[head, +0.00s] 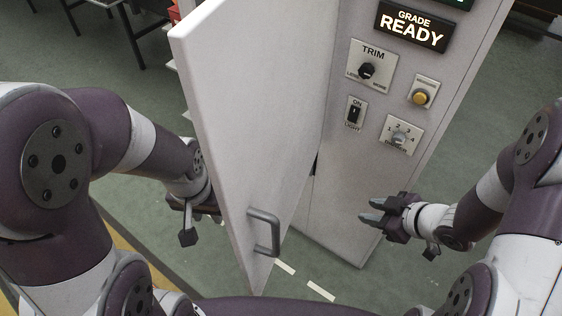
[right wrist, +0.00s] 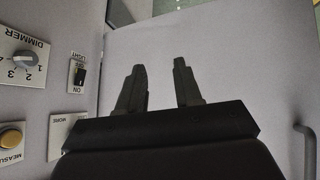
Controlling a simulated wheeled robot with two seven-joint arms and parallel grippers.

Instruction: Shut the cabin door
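The cabin door (head: 250,110) is a pale panel standing open, swung out from the cabin (head: 345,195) towards me. Its grey bar handle (head: 264,232) is on the lower part of the face turned to the right. My left gripper (head: 207,204) is on the left side of the door, its fingers hidden behind the panel; I cannot tell whether it touches. My right gripper (head: 367,210) is to the right of the handle, apart from it, open and empty. In the right wrist view the door (right wrist: 225,50) fills the background, with the handle (right wrist: 307,150) at the right edge.
The cabin front carries a lit READY sign (head: 412,27), a TRIM knob (head: 368,70), a yellow button (head: 421,97), a light switch (head: 354,112) and a dimmer (head: 400,136). Green floor (head: 335,278) lies open below. Tables (head: 140,20) stand far back left.

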